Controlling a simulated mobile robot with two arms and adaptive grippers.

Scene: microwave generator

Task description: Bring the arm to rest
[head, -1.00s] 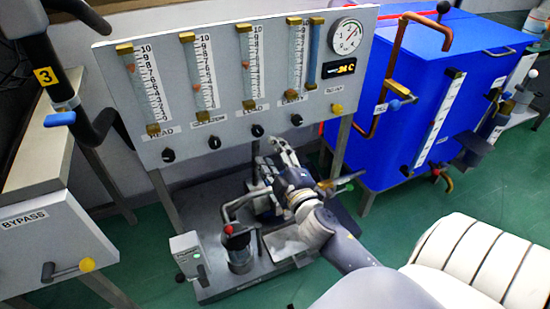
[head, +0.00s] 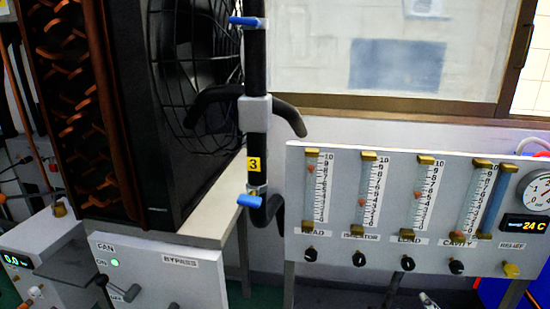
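A small grey tip of my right gripper (head: 429,301) shows at the bottom edge of the head view, below the flow meter panel (head: 335,255). It is just right of and below the LOAD knob (head: 407,263) in the picture. Whether it touches anything cannot be seen. The rest of that gripper and its arm are out of the frame, so I cannot tell whether it is open or shut. My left gripper is not in view.
A black vertical pipe with blue valve handles (head: 247,201) stands left of the panel. A large fan unit (head: 190,110) rests on a bench at the left. Below it is a FAN and BYPASS box (head: 185,285) with a lit green lamp. A window is behind.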

